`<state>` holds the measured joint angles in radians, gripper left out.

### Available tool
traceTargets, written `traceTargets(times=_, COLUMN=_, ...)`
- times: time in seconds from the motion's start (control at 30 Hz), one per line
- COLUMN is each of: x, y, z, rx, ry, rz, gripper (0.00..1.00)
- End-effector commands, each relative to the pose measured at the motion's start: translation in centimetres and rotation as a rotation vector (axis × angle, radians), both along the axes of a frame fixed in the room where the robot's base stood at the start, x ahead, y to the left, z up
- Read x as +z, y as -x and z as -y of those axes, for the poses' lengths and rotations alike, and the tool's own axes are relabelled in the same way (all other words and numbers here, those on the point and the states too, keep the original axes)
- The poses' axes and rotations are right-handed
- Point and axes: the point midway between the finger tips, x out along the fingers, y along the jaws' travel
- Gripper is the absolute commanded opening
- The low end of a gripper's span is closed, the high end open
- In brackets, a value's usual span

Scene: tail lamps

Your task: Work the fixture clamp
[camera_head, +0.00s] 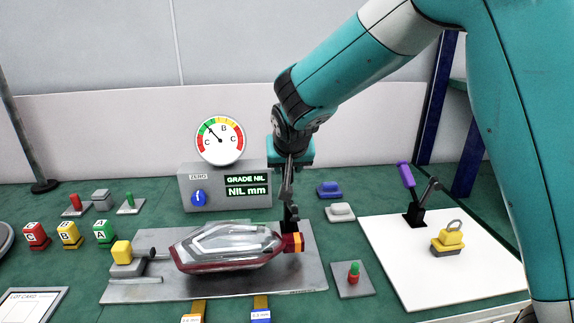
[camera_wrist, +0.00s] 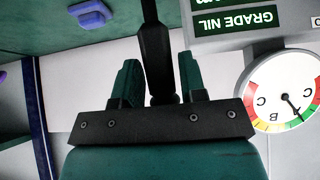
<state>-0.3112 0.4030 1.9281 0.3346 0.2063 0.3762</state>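The fixture clamp (camera_head: 291,218) stands at the right end of a grey plate (camera_head: 205,287), with its dark lever upright and an orange block at its foot. A tail lamp (camera_head: 228,246), clear with a dark red rim, lies on the plate and reaches the orange block. My gripper (camera_head: 290,158) is pointing down over the clamp, at the top of the lever. In the wrist view the dark lever (camera_wrist: 156,55) stands between my two green fingers, close to both. I cannot tell whether they press on it.
A gauge box (camera_head: 226,187) reads "GRADE NIL" behind the plate, under a round dial (camera_head: 220,140). A white board (camera_head: 440,285) at right bears a purple-handled clamp (camera_head: 408,178) and a yellow piece (camera_head: 447,240). Lettered red, yellow and green blocks (camera_head: 70,235) stand at left.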

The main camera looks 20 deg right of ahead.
Motion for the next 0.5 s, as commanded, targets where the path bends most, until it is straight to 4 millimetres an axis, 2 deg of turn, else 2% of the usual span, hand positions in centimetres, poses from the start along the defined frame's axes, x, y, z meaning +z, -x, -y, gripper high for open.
traceTargets(times=0.27, x=0.4, y=0.3, z=-0.1, rx=0.001, ry=0.000, rz=-0.001, gripper=0.38)
traceTargets(times=0.37, x=1.4, y=1.0, z=-0.3, rx=0.002, ry=-0.001, rz=0.000, gripper=0.38)
traceTargets(times=0.5, x=3.9, y=2.9, z=-0.8, rx=0.002, ry=-0.002, rz=0.003, gripper=0.38)
